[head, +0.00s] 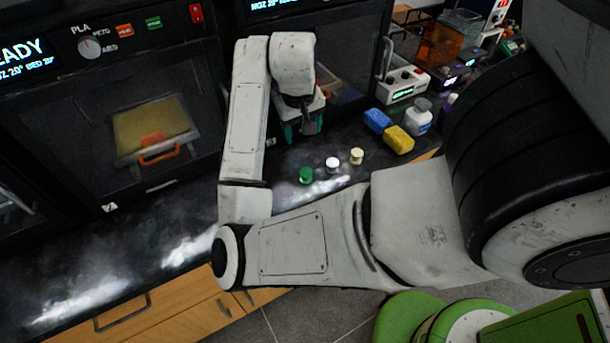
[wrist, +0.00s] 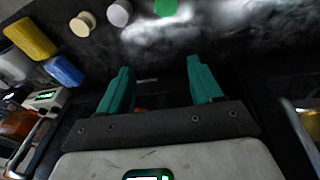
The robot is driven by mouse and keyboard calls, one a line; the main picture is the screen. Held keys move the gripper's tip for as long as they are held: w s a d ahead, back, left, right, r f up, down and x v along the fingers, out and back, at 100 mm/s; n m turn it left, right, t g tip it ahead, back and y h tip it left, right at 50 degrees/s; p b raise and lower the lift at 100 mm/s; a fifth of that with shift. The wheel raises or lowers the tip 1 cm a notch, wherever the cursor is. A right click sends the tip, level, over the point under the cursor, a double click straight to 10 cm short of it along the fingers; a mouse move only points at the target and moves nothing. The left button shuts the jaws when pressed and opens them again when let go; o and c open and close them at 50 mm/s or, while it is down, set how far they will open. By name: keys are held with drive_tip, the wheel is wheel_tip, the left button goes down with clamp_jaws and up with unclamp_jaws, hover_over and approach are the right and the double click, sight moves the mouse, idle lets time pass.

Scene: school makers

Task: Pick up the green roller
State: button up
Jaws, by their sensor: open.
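The green roller (head: 306,175) stands on the black counter, leftmost of a row of three small rollers in the head view. In the wrist view the green roller (wrist: 166,7) is at the top edge, partly cut off, beyond my fingertips. My gripper (head: 299,130) is above the back of the counter, behind the roller, with its teal fingers apart. In the wrist view my gripper (wrist: 160,75) is open with nothing between the fingers.
A white roller (head: 333,164) and a cream roller (head: 357,156) stand right of the green one. Dark printers (head: 110,110) line the back. The counter's left part is clear.

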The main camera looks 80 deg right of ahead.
drive_tip(key=a+f+y, duration=0.2)
drive_tip(key=a, duration=0.1)
drive_tip(key=b, duration=0.1)
hover_over(306, 172)
drive_tip(key=shift+m, duration=0.4)
drive_tip(key=f, duration=0.3)
drive_tip(key=w+f, duration=0.1)
drive_tip(key=f, duration=0.1)
drive_tip(key=shift+s+f, duration=0.15)
drive_tip(key=shift+f, duration=0.75)
drive_tip(key=shift+s+f, duration=0.2)
drive_tip(key=shift+f, duration=0.7)
drive_tip(key=shift+s+f, duration=0.15)
drive_tip(key=shift+f, duration=0.75)
drive_tip(key=shift+c, duration=0.4)
drive_tip(key=c, duration=1)
